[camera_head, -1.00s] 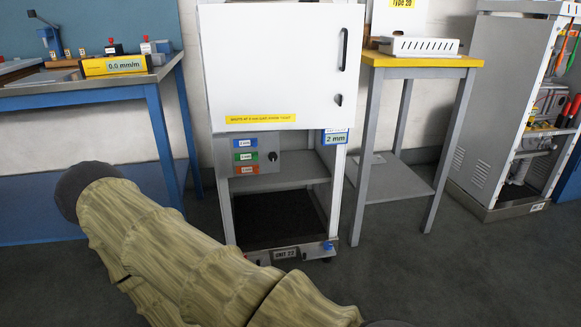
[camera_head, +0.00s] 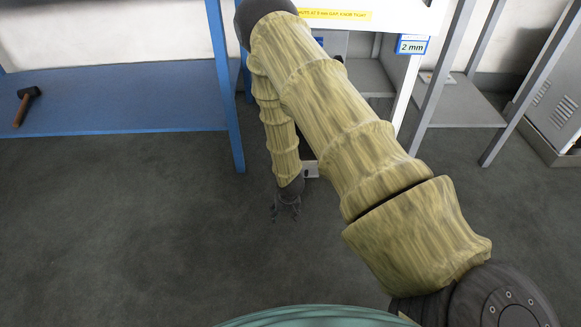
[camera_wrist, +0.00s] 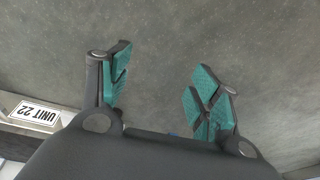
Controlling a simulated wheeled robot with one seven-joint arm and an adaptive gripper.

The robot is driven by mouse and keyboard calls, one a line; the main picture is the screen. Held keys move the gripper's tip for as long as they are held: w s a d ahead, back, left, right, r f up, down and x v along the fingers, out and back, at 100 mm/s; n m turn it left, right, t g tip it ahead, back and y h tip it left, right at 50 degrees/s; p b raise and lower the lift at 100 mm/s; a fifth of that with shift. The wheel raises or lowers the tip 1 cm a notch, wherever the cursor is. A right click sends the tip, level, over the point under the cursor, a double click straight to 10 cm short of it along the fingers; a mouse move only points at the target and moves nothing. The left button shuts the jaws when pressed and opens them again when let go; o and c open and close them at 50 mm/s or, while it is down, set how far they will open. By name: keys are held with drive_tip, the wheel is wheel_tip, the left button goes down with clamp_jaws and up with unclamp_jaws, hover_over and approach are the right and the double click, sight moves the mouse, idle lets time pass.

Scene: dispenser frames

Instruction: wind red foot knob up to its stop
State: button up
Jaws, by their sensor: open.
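The red foot knob shows in neither current view; my arm and gripper cover the foot of the white cabinet (camera_head: 405,95) in the head view. My gripper (camera_head: 287,212) hangs low above the floor, at the cabinet's front left. In the wrist view my gripper (camera_wrist: 163,85) has its teal-padded fingers spread, with only grey floor between the tips. The cabinet's "UNIT 22" plate (camera_wrist: 36,115) is at the left edge of the wrist view, upside down, outside the fingers. A tiny blue spot shows behind the palm edge; I cannot tell what it is.
A blue bench (camera_head: 120,98) stands left of the cabinet, with a black-headed mallet (camera_head: 26,105) on its lower shelf. A grey-legged table (camera_head: 455,105) stands close on the right, a grey cabinet (camera_head: 553,105) beyond it. The floor at front left is clear.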

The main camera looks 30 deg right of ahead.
drive_tip(key=w+d+r+m+h, duration=0.1)
drive_tip(key=w+d+r, duration=0.2)
drive_tip(key=w+d, duration=0.25)
drive_tip(key=w+d+r+m+t+h+b, duration=0.1)
drive_tip(key=w+d+r, duration=0.1)
drive_tip(key=w+d, duration=0.35)
drive_tip(key=w+d+r+m+h, duration=0.1)
drive_tip(key=w+d+r, duration=0.2)
drive_tip(key=w, duration=0.4)
drive_tip(key=shift+y, duration=0.3)
drive_tip(key=b+x, duration=0.5)
drive_tip(key=x, duration=0.6)
drive_tip(key=shift+w+b, duration=0.2)
drive_tip(key=shift+b, duration=0.1)
drive_tip(key=shift+r, duration=0.1)
drive_tip(key=c, duration=1)
